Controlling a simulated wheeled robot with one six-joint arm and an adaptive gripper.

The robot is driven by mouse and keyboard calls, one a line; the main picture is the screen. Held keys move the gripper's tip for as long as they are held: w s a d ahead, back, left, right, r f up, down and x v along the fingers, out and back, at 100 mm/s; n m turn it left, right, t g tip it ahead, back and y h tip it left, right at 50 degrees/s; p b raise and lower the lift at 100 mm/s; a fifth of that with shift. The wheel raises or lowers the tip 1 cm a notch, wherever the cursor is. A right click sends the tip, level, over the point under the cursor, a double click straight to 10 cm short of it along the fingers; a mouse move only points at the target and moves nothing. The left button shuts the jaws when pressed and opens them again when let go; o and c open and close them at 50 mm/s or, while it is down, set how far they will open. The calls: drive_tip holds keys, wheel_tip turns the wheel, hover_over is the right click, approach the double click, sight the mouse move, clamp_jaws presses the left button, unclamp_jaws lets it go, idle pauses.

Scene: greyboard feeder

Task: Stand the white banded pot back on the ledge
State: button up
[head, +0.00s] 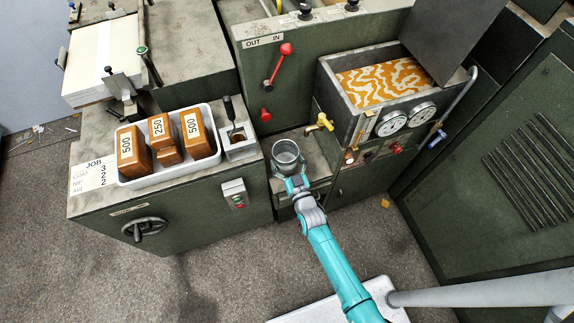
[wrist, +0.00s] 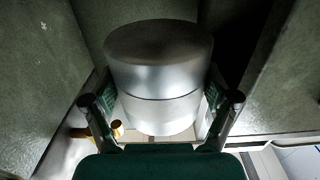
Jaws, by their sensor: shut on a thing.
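The pot (head: 286,152) is a silvery grey cylinder with an open top in the head view. In the wrist view the pot (wrist: 158,62) fills the middle, with a dark thin line around it. My gripper (head: 291,181) is shut on its sides, and the fingers (wrist: 160,98) show left and right of it. The ledge (head: 312,152) is the grey top between the two green cabinets, and the pot is over its front part. I cannot tell whether the pot touches the ledge.
A brass tap (head: 325,122) juts out close to the pot's right. A trough (head: 350,118) with dials stands beyond it. At left are a white tray (head: 128,184) of wooden weights and a holder (head: 240,150) with a dark-handled tool. A red lever (head: 276,70) rises behind.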

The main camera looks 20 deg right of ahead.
drive_tip(key=shift+f, duration=2)
drive_tip(key=o, duration=1.4)
drive_tip(key=shift+f, duration=0.1)
drive_tip(key=shift+s, duration=0.2)
drive_tip(key=s, duration=1.1)
drive_tip(key=shift+s, duration=0.3)
